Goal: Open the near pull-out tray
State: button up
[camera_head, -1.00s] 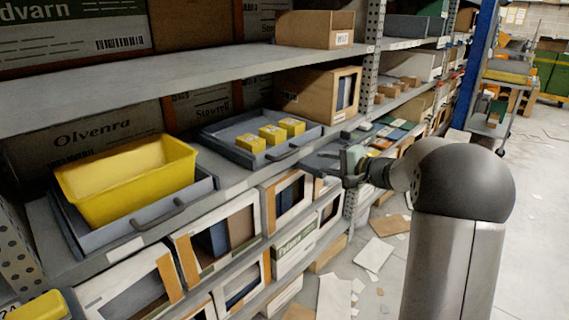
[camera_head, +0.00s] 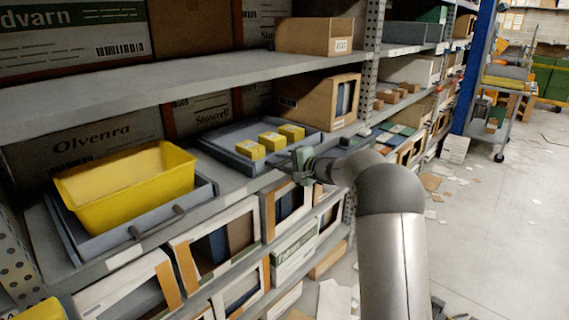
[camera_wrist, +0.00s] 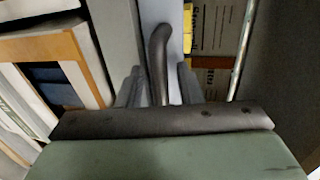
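Two grey pull-out trays sit on the middle shelf, both pushed in. The nearer tray (camera_head: 84,245) holds a yellow bin (camera_head: 125,185) and has a dark bar handle (camera_head: 157,223). The farther tray (camera_head: 213,143) holds yellow boxes (camera_head: 271,141). My gripper (camera_head: 290,163) is at the front of the farther tray, over its handle, which it mostly hides in the head view. In the wrist view, a dark curved handle (camera_wrist: 158,55) stands between the two fingertips of my gripper (camera_wrist: 158,87), which are apart. Contact with the handle cannot be told.
An upper shelf (camera_head: 150,90) runs above the trays. White boxes with open windows (camera_head: 215,240) fill the shelf below. A cardboard bin (camera_head: 318,100) stands beyond the farther tray. The aisle floor at right is open, with scattered papers.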

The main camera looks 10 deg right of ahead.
grip_shut()
